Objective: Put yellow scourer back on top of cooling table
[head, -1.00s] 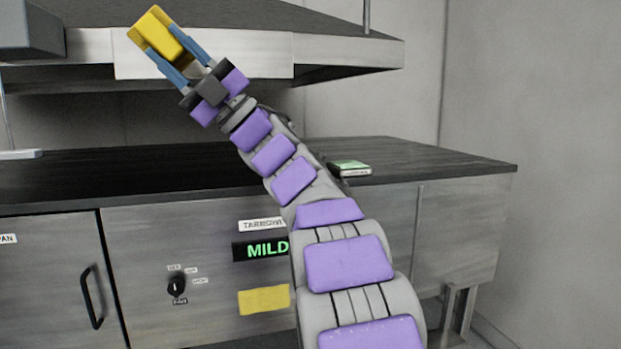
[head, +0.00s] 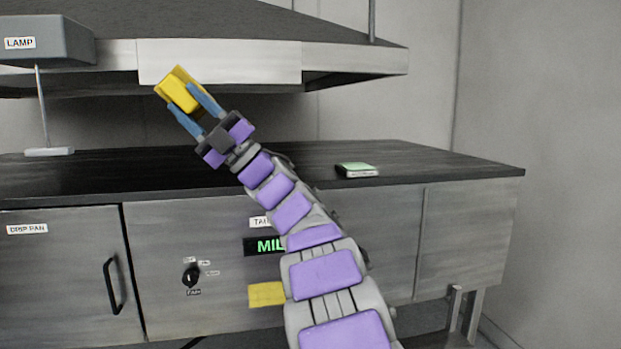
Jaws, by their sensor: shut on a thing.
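The yellow scourer (head: 180,91) is a small yellow block held between the blue fingers of my gripper (head: 191,104). My gripper is shut on it, raised in front of the hood. The cooling table (head: 400,160) has a dark flat top and a grey metal front. In the picture the scourer appears above the table top, apart from it. My arm hides part of the table's front and top edge.
A metal hood (head: 340,62) overhangs the table. A small green-topped box (head: 357,169) lies on the table top at right. A lamp (head: 45,40) with a post and base stands at left. The table top between them looks clear.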

